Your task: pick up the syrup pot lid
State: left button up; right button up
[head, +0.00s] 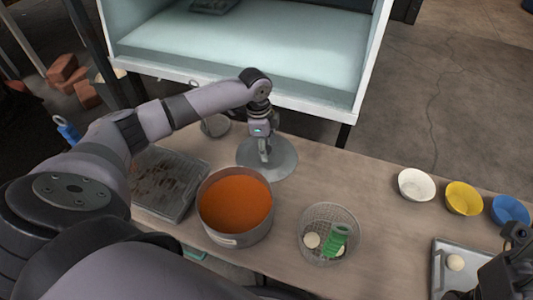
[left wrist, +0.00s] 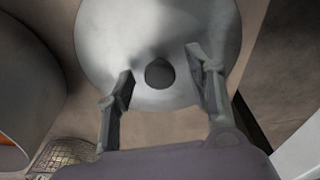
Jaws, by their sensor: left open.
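The syrup pot lid (head: 281,163) is a round grey metal disc lying on the table behind the pot. In the left wrist view the lid (left wrist: 110,45) shows its dark round knob (left wrist: 159,73). My left gripper (head: 264,155) is over the middle of the lid. In the left wrist view its two fingers (left wrist: 160,80) are open, one on each side of the knob, with gaps between. The pot (head: 222,238) holds orange-brown liquid and stands open in front of the lid. My right gripper (head: 510,265) is partly in view at the lower right, its fingers unclear.
A mesh basket (head: 304,228) with a green item and pale discs stands right of the pot. White (head: 416,185), yellow (head: 464,198) and blue (head: 511,210) bowls stand at the right. A grill tray (head: 150,205) lies left. A pale cabinet (head: 345,100) rises behind the table.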

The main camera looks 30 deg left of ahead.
pick_arm(q)
jog(key=shift+c, duration=0.6)
grip_shut()
